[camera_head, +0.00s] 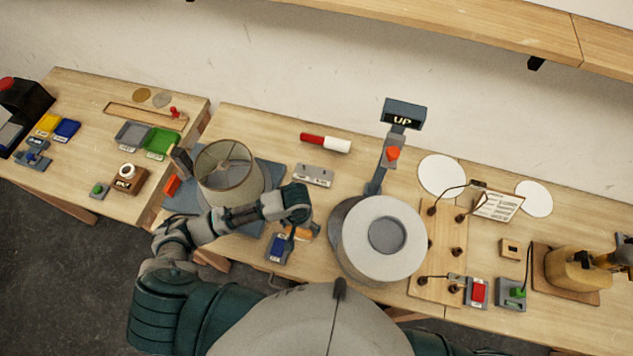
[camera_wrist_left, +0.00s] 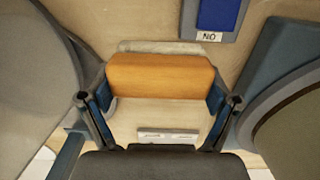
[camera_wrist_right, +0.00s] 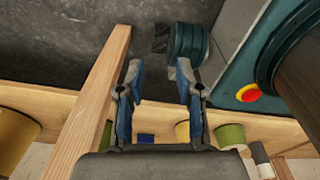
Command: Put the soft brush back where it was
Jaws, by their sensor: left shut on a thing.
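The soft brush (camera_wrist_left: 160,75) has an orange wooden body, and a pale part shows along its edge in the left wrist view. My left gripper (camera_wrist_left: 158,103) is shut on it, with one finger at each end. In the head view the brush (camera_head: 303,233) is partly hidden by my left gripper (camera_head: 293,226), between the lampshade and the round white drum. Whether it touches the table cannot be told. My right gripper (camera_wrist_right: 160,85) is open and empty in the right wrist view. It is not clearly seen in the head view.
A blue "NO" pad (camera_head: 277,248) lies close to the brush. A grey labelled block (camera_head: 313,175) and a red-and-white tool (camera_head: 325,143) lie behind it. The lampshade (camera_head: 228,170) stands left; the drum (camera_head: 384,240) stands right. Bare tabletop shows between the block and the brush.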

